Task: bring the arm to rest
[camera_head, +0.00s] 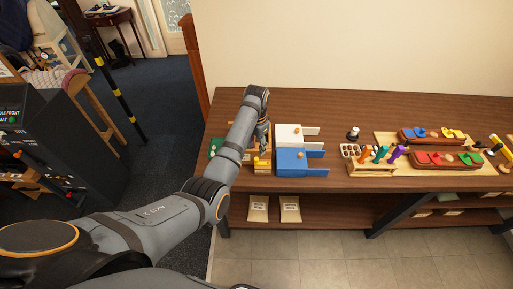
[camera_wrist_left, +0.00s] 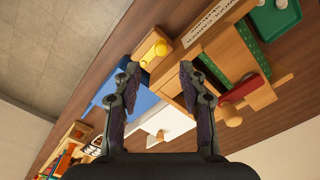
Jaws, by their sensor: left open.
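My left arm reaches in from the left over the wooden bench (camera_head: 350,105). My left gripper (camera_head: 262,146) hangs over the bench's left end, beside a blue block (camera_head: 298,164) and a white block (camera_head: 287,138). In the left wrist view its two fingers (camera_wrist_left: 160,84) are apart with nothing held between them. Beyond the fingertips lie a yellow piece with a round knob (camera_wrist_left: 153,47) and a wooden fixture (camera_wrist_left: 229,52) with a red part. Whether the fingers touch anything cannot be told. My right gripper is not in view.
A green piece (camera_head: 215,148) lies near the bench's left edge. To the right stand a rack of coloured tools (camera_head: 373,169) and trays with coloured parts (camera_head: 446,160). A wall rises behind the bench. Two packets (camera_head: 290,209) sit on the lower shelf.

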